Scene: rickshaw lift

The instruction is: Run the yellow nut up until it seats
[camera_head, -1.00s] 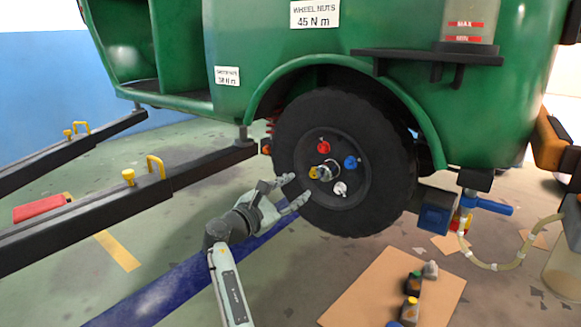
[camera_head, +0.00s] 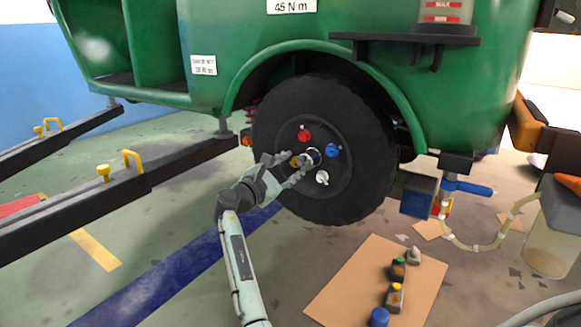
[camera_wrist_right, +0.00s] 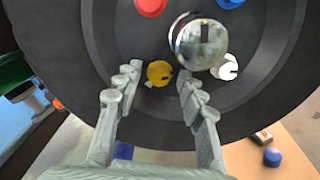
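The yellow nut (camera_head: 294,161) is on the left side of the black wheel's hub, and the wheel (camera_head: 362,140) is mounted on the green rickshaw. My right gripper (camera_head: 286,169) is at the wheel face, with its fingers spread near the yellow nut. In the right wrist view the yellow nut (camera_wrist_right: 159,73) shows between and just beyond the open fingertips (camera_wrist_right: 156,82). Neither finger visibly grips it. How far the nut is screwed on cannot be told. My left gripper is not in view.
A red nut (camera_head: 305,135), blue nut (camera_head: 332,150) and white nut (camera_head: 322,178) surround the shiny hub cap (camera_wrist_right: 199,42). Black lift rails (camera_head: 110,190) stand at left. A cardboard sheet (camera_head: 350,285) with small bottles lies on the floor at right.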

